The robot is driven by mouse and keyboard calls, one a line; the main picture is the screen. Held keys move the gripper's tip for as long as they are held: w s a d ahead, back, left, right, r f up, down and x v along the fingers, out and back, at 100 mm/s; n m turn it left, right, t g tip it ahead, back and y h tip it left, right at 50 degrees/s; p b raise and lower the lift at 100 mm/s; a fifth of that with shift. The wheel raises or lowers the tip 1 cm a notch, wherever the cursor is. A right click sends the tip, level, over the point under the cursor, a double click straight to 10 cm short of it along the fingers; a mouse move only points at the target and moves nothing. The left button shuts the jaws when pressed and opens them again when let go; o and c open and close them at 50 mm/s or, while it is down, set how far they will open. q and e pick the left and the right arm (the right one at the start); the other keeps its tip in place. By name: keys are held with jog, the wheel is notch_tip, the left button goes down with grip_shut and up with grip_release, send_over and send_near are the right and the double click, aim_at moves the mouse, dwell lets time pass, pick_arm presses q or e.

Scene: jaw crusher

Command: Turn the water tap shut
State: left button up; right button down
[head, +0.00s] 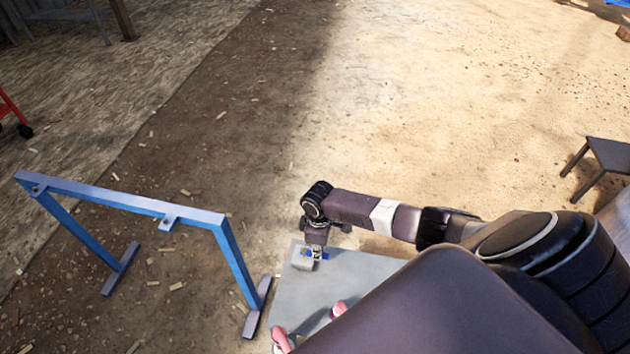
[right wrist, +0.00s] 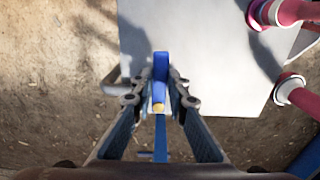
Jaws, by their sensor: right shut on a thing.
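The tap's blue lever (right wrist: 160,68) shows in the right wrist view, in front of a pale grey panel. A yellowish spot marks its near end. My right gripper (right wrist: 158,92) is shut on the lever, with one finger on each side of it. In the head view my right gripper (head: 316,248) points down at the panel's far left corner. Only a small bit of blue (head: 325,255) shows beside it there; the tap's body is mostly hidden. My left gripper is not in view.
The grey panel (head: 350,275) lies under my right arm. Red hose ends with pale collars (right wrist: 295,88) stand near the panel's right side in the wrist view. A blue metal frame (head: 130,202) stands left. A dark stool (head: 610,155) is far right. Open dirt ground lies ahead.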

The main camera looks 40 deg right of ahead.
jog(key=shift+w, duration=0.1)
jog(key=c, duration=1.9)
grip_release()
jog(key=shift+r, duration=0.1)
notch_tip(320, 180, up, 12)
jog(key=shift+f, duration=0.1)
